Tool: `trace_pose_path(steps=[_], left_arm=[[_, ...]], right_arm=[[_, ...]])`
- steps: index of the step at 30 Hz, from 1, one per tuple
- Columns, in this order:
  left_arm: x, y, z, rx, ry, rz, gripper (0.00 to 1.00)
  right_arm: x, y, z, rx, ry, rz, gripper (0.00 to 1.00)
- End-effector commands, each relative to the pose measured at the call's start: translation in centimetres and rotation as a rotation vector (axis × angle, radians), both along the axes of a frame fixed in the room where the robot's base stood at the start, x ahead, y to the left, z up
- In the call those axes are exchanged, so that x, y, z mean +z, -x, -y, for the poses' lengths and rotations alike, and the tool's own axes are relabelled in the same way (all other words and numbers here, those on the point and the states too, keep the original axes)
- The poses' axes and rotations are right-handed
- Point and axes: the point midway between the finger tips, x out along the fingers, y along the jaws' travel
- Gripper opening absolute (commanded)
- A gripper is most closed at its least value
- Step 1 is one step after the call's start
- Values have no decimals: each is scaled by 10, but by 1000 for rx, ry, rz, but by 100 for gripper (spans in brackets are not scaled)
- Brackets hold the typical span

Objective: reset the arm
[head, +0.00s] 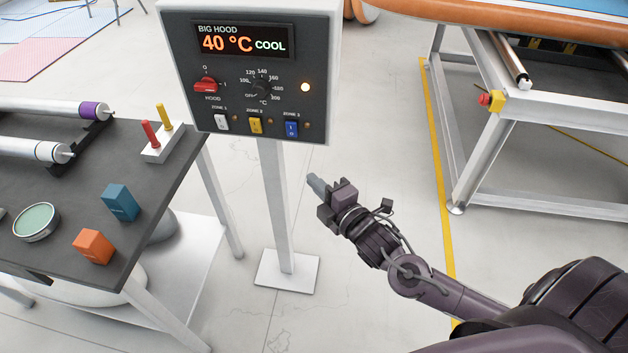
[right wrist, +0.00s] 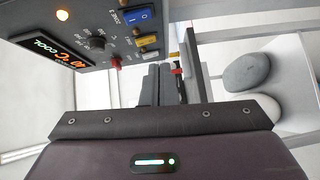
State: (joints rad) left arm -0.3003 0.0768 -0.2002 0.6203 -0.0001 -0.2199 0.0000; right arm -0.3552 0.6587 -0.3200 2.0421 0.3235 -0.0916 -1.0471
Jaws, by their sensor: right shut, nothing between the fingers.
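My right gripper (head: 318,187) is shut and empty in the head view. The control panel (head: 250,75) is on a white post and reads "BIG HOOD 40 °C COOL". My left gripper is not in view.
A dark table (head: 160,210) on the left bears rollers (head: 45,112), a blue block (head: 119,203), an orange block (head: 93,246), a round tin (head: 36,222) and a white holder (head: 163,147). A white-framed machine (head: 520,110) stands at right.

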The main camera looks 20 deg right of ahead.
Motion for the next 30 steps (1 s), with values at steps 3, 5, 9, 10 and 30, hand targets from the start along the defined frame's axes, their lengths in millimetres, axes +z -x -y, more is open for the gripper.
trace_pose_path(steps=[3, 5, 9, 10, 30], left_arm=[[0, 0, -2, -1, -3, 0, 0], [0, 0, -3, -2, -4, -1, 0], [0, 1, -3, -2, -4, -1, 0], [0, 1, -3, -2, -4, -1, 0], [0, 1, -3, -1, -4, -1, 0]], right_arm=[[0, 0, 0, 0, 0, 0, 0], [0, 0, 0, 0, 0, 0, 0], [0, 0, 0, 0, 0, 0, 0], [0, 0, 0, 0, 0, 0, 0], [-356, 111, 90, -507, -493, -736, 0]])
